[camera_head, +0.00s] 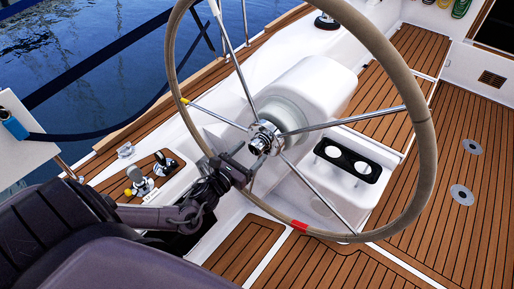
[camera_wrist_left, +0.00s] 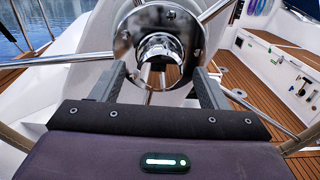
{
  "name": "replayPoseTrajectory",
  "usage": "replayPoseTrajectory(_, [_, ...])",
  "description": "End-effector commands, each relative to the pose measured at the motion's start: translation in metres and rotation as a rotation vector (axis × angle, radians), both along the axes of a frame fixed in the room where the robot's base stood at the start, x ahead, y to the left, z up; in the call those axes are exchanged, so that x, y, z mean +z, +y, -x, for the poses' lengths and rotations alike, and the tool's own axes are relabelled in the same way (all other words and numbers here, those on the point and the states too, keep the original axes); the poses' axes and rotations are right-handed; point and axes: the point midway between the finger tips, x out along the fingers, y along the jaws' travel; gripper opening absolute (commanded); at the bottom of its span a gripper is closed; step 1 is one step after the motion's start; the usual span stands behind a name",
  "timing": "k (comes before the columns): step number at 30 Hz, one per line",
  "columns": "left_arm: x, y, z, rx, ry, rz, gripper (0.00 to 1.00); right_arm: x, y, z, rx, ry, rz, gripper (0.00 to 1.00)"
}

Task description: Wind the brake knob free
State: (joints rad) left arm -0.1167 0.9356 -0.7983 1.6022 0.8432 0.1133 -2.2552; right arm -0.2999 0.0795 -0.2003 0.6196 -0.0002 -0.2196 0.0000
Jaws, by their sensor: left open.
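The brake knob (camera_head: 262,142) is a small chrome knob at the middle of the steering wheel's hub. In the left wrist view the knob (camera_wrist_left: 158,48) shows large and shiny in front of a round chrome hub plate (camera_wrist_left: 182,25). My left gripper (camera_head: 250,163) is close in front of the hub, just below the knob in the head view. In the left wrist view the two fingers of the gripper (camera_wrist_left: 160,76) are apart, one on each side below the knob, with a gap to it. Whether a finger touches the hub cannot be told. My right gripper is not in view.
The large wheel rim (camera_head: 424,150) and its chrome spokes (camera_head: 345,122) surround the hub. Behind stands a white pedestal (camera_head: 315,85), with a black cup holder (camera_head: 348,160) below. Levers (camera_head: 140,180) sit at the left. Teak deck (camera_head: 460,200) lies open at the right.

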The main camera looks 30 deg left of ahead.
Motion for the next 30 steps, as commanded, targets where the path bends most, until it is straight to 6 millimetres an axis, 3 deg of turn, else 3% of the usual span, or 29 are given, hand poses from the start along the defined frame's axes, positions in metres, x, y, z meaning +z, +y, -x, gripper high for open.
replayPoseTrajectory(6, [0.000,-0.002,-0.025,0.001,0.000,0.002,0.68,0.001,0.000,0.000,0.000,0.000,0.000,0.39])
replayPoseTrajectory(16, [0.000,-0.002,-0.029,0.001,0.002,0.002,0.68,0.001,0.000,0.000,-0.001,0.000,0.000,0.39])
replayPoseTrajectory(26, [0.000,-0.002,-0.029,0.001,0.002,0.002,0.25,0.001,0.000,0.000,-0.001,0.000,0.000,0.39])
replayPoseTrajectory(30, [0.000,-0.002,-0.029,0.001,0.002,0.006,0.24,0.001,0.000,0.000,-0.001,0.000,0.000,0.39])
